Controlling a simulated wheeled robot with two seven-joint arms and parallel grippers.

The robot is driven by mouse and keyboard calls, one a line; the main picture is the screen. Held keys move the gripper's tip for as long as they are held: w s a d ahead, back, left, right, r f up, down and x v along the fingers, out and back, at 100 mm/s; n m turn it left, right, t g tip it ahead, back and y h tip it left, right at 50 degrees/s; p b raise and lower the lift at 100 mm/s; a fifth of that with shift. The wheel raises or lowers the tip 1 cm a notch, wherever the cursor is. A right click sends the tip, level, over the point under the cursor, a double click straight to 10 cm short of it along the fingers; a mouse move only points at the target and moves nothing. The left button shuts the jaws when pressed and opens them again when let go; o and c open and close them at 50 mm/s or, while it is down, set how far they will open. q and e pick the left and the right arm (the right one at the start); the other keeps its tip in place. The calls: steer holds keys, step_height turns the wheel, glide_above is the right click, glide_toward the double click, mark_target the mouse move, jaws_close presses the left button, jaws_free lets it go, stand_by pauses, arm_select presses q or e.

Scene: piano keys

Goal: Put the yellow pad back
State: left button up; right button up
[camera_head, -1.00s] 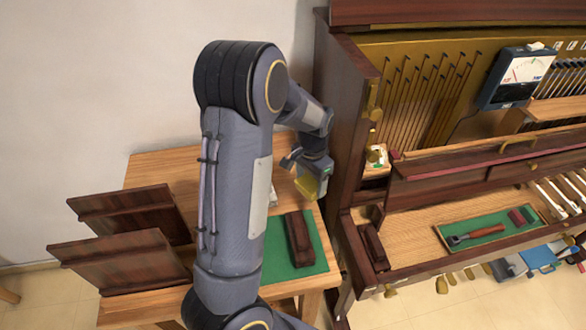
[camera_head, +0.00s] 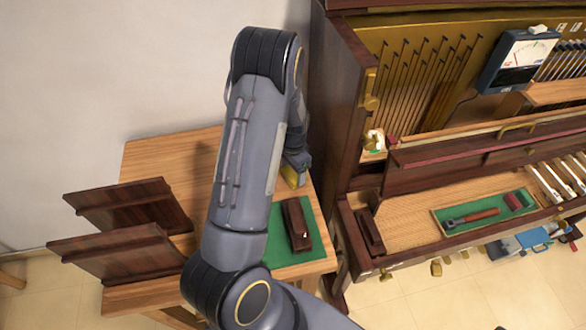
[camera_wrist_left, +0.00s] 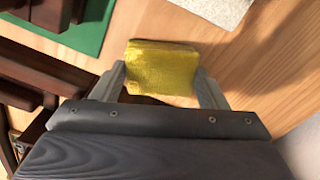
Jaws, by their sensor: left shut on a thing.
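The yellow pad (camera_wrist_left: 161,68) sits between the two fingers of my left gripper (camera_wrist_left: 160,88) in the left wrist view, and the gripper is shut on it. In the head view the pad (camera_head: 290,175) shows partly beneath my left gripper (camera_head: 293,170), over the right part of the wooden side table (camera_head: 165,155). Wood surface shows behind the pad in the wrist view. Whether the pad touches the table I cannot tell. My right gripper is not in view.
A green mat (camera_head: 275,250) with a dark wooden block (camera_head: 297,224) lies nearer on the table. Two dark wooden panels (camera_head: 125,205) lean at its left. The open piano (camera_head: 345,130) stands close on the right. A pale grey sheet (camera_wrist_left: 218,10) lies beyond the pad.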

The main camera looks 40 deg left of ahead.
mark_target(293, 173)
arm_select(q)
steer(key=shift+f, duration=0.25)
steer(key=o, duration=0.9)
steer(key=shift+o, duration=0.2)
steer(key=shift+r, duration=0.1)
step_height(293, 173, up, 12)
steer(key=s+d+r+n+t+h, duration=0.3)
steer(key=s+d+r, duration=0.6)
steer(key=r, duration=0.2)
steer(key=s+d+r+n+t, duration=0.2)
steer(key=s+d, duration=0.5)
steer(key=s, duration=0.5)
steer(key=shift+d+r+t+h+b, duration=0.25)
steer(key=shift+d+t+h+b, duration=0.05)
steer(key=shift+d+h, duration=0.1)
